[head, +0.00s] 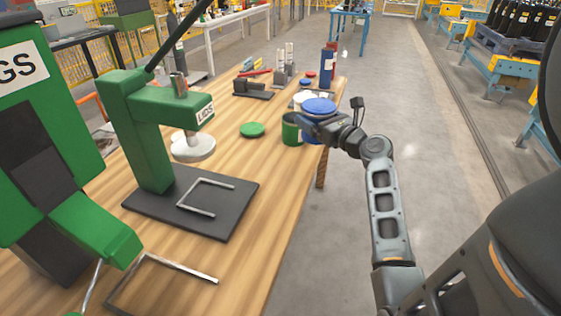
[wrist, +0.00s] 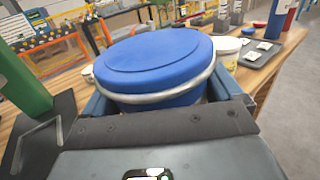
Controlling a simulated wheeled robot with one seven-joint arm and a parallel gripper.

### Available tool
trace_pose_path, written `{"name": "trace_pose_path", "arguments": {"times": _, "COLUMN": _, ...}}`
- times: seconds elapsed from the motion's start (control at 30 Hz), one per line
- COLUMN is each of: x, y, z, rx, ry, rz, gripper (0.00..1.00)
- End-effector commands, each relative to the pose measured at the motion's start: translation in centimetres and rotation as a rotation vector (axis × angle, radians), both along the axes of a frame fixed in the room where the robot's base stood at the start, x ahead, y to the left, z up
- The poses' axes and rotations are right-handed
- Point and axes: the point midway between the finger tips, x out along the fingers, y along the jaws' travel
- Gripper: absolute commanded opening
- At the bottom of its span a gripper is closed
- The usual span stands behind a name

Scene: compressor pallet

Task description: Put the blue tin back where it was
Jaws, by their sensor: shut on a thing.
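The blue tin (head: 319,105) has its blue lid on, with a silver band around the rim. My gripper (head: 322,126) is shut on it near the table's right edge. In the wrist view the blue tin (wrist: 155,65) fills the middle, upright between my two fingers (wrist: 160,100). Its lower body is hidden by my gripper, so I cannot tell whether it touches the table. An open green tin (head: 291,130) stands just left of it in the head view.
A green lid (head: 252,129) lies on the wooden table (head: 262,188). A green press marked LIDS (head: 145,130) stands at left on a dark plate. A white tin (wrist: 226,48) is close behind the blue one. Red and blue lids and a blue bottle (head: 327,64) are farther back.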

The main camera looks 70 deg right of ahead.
Motion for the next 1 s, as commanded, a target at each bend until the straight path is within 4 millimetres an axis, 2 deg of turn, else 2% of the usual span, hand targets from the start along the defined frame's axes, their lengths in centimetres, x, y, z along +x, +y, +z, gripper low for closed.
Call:
{"name": "trace_pose_path", "arguments": {"times": 0.1, "x": -0.7, "y": -1.4, "z": 0.6, "rx": 0.0, "ry": -0.001, "rz": -0.017, "gripper": 0.56}}
{"name": "trace_pose_path", "arguments": {"times": 0.2, "x": -0.3, "y": -1.5, "z": 0.2, "rx": 0.003, "ry": -0.001, "rz": -0.021, "gripper": 0.56}}
{"name": "trace_pose_path", "arguments": {"times": 0.7, "x": 8.2, "y": 2.6, "z": -5.5, "rx": 0.002, "ry": 0.0, "rz": -0.019, "gripper": 0.56}}
{"name": "trace_pose_path", "arguments": {"times": 0.93, "x": 9.6, "y": 3.2, "z": -6.7, "rx": 0.002, "ry": -0.001, "rz": -0.022, "gripper": 0.56}}
{"name": "trace_pose_path", "arguments": {"times": 1.0, "x": 9.6, "y": 3.3, "z": -7.7, "rx": 0.004, "ry": -0.001, "rz": -0.022, "gripper": 0.56}}
